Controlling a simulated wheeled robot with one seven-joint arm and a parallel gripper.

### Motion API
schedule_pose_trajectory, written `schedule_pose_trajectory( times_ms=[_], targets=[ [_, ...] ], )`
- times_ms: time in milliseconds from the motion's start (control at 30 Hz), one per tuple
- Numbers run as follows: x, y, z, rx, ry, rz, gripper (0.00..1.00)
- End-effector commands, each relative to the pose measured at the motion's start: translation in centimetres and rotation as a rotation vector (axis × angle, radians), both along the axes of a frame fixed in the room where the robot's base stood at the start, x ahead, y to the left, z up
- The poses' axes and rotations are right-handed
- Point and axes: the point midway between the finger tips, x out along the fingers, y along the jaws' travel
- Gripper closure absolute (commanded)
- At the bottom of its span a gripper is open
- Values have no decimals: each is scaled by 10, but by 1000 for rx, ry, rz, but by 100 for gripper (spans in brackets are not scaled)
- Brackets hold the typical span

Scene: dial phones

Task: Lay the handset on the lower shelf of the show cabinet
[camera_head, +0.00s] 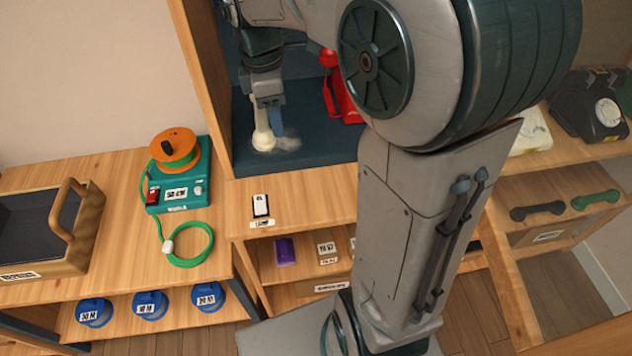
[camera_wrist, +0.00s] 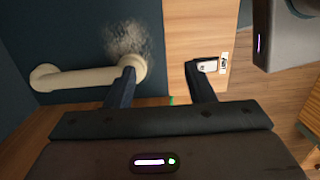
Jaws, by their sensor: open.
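A cream handset (camera_wrist: 85,76) lies on the dark blue floor of a wooden cabinet (camera_wrist: 70,25), with a rounded end at each side in the wrist view. In the head view the handset (camera_head: 263,132) is partly hidden by my gripper (camera_head: 270,104). My gripper (camera_wrist: 160,74) is open. Its left finger overlaps the handset's right end in the wrist view; I cannot tell whether they touch. The right finger is apart from the handset, over the wooden front edge. Nothing is between the fingers.
A pale, fuzzy patch (camera_head: 287,136) is beside the handset. A red phone (camera_head: 341,96) stands farther right in the cabinet, partly behind my arm. A teal unit with an orange reel (camera_head: 178,178) sits left. Black (camera_head: 537,211) and green handsets (camera_head: 596,197) lie at right.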

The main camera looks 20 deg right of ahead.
Motion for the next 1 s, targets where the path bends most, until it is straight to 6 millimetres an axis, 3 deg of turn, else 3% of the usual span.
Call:
schedule_pose_trajectory(
  times_ms=[300, 500, 700, 1000],
  targets=[
    [-84, -16, -19, 47, -149, -727, 51],
    [-127, -22, -39, 123, -200, -1128, 51],
    [-147, -23, -52, 170, -212, -1332, 51],
    [-149, -22, -53, 177, -212, -1362, 51]
  ],
)
